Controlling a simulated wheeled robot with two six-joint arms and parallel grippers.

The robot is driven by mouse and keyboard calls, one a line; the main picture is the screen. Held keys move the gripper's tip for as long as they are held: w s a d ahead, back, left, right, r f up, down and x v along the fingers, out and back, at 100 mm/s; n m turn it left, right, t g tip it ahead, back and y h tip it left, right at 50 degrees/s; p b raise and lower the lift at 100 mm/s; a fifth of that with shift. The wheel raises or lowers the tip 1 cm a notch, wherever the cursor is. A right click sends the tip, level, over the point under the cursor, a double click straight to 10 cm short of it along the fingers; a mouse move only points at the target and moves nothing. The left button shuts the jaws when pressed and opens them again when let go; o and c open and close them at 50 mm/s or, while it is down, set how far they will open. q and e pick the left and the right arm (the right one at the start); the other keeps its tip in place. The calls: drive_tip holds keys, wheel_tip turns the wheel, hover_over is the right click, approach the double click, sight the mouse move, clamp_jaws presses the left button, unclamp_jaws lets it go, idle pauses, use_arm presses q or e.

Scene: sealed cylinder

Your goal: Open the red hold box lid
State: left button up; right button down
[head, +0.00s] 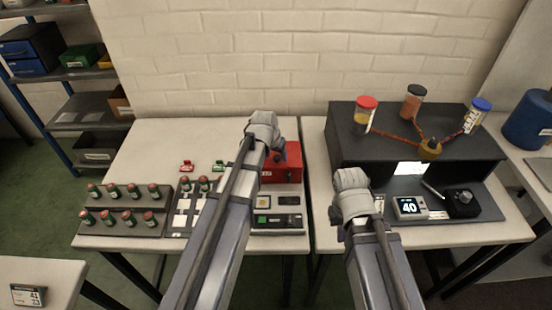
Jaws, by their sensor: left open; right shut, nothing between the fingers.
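The red hold box (292,163) stands at the back right of the left table. My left gripper (264,122) is at its back left, and the gripper and forearm hide the box's left part. I cannot tell whether the gripper touches the lid, and the lid's state is not clear. The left gripper is open. My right gripper (350,180) is shut and empty, over the front left part of the right table, apart from the box.
Racks of red-capped green cylinders (132,191) stand on the left table. A device with a small display (278,220) lies in front of the box. A dark bench (372,147) with capped jars and a display reading 40 (409,208) stands on the right table.

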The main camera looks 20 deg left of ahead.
use_arm(q)
drive_tip(key=shift+c, duration=0.2)
clamp_jaws()
idle(0.3)
idle(0.8)
